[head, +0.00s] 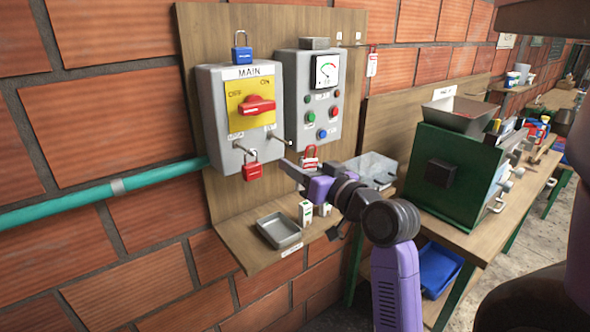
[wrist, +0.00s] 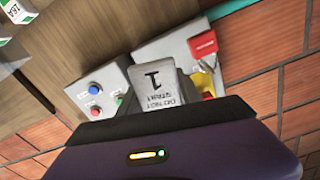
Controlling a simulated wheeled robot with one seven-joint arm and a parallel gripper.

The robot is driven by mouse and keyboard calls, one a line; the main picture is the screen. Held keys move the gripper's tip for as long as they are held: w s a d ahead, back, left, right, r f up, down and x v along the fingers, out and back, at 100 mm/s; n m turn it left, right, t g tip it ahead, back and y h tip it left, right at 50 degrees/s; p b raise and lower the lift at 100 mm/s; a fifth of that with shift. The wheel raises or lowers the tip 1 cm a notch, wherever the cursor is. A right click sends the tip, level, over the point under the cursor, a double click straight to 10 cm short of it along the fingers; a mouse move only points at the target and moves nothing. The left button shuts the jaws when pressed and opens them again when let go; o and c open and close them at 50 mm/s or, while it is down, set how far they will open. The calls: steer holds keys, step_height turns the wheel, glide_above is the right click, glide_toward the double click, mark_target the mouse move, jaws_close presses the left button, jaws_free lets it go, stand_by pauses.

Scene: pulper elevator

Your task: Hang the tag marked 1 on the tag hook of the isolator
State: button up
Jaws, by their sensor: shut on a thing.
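The isolator (head: 214,132) is a grey box marked MAIN, with a yellow plate and a red handle (head: 258,105) turned toward the ON side. Two metal pegs stick out of its lower front; a red padlock (head: 252,171) hangs below the left one. The right peg (head: 278,138) is bare; I take it for the tag hook, though its label is too small to read. My gripper (head: 289,168) is below and right of that peg, apart from it. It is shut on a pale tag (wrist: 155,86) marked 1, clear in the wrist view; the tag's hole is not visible.
A grey meter box (head: 295,95) with coloured buttons stands right of the isolator. A blue padlock (head: 242,54) sits above the isolator. A red padlock-like item (head: 310,154) is just behind my gripper. The shelf below holds a metal tray (head: 279,231) and small white boxes (head: 305,212).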

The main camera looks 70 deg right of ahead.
mark_target(267, 153)
steer(key=shift+f+b+x, duration=0.2)
steer(key=shift+x, duration=1.8)
steer(key=shift+f+b+x, duration=0.2)
steer(key=shift+x, duration=1.85)
steer(key=shift+w+d+f+b, duration=0.3)
steer(key=shift+w+f, duration=0.1)
steer(key=shift+w, duration=0.05)
steer(key=o, duration=1.4)
